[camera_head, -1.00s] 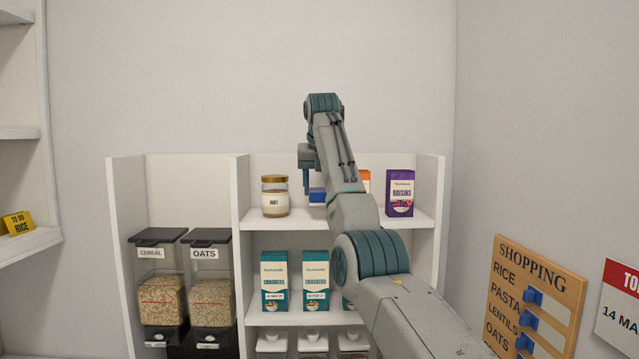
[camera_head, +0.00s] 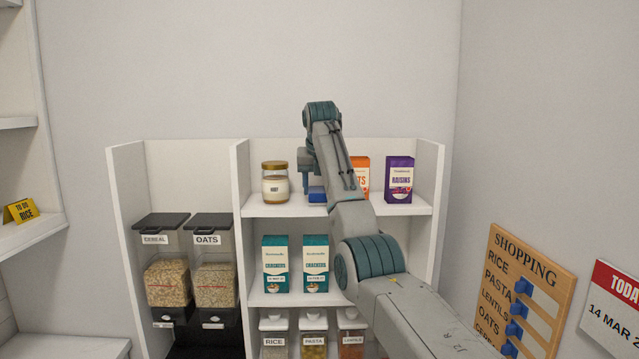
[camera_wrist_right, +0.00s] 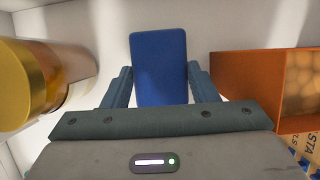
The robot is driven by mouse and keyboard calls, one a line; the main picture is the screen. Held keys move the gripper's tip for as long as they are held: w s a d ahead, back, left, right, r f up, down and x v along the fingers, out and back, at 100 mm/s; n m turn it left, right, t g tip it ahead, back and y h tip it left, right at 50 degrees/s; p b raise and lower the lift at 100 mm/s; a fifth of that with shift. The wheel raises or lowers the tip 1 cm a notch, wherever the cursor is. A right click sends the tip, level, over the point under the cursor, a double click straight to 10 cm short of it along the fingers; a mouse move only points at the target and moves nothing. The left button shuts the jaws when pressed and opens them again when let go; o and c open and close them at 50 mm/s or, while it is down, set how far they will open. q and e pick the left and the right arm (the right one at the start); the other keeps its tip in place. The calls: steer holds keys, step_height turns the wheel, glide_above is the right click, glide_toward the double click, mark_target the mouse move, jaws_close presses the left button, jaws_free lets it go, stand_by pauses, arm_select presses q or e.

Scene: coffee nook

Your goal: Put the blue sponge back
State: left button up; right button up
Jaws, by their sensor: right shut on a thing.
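The blue sponge (camera_wrist_right: 158,70) is between the two fingers of my right gripper (camera_wrist_right: 160,88) in the right wrist view. The gripper is shut on it. In the head view a blue bit of the sponge (camera_head: 317,194) shows low at the top shelf (camera_head: 290,211), between the honey jar and the orange box. My right gripper (camera_head: 308,180) is mostly hidden there behind my own arm. Whether the sponge touches the shelf I cannot tell. My left gripper is not in view.
The gold-lidded honey jar (camera_head: 275,183) stands left of the sponge. The orange box (camera_head: 361,176) and the purple raisins box (camera_head: 398,180) stand right. Teal boxes (camera_head: 275,264) are on the shelf below, dispensers (camera_head: 212,275) to the left. A shopping board (camera_head: 525,290) hangs at right.

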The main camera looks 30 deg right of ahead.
steer(key=shift+s+a, duration=0.1)
steer(key=o, duration=0.9)
steer(key=shift+f, duration=0.1)
steer(key=shift+r, duration=0.4)
steer(key=shift+b+v, duration=1.75)
steer(key=shift+v, duration=4.05)
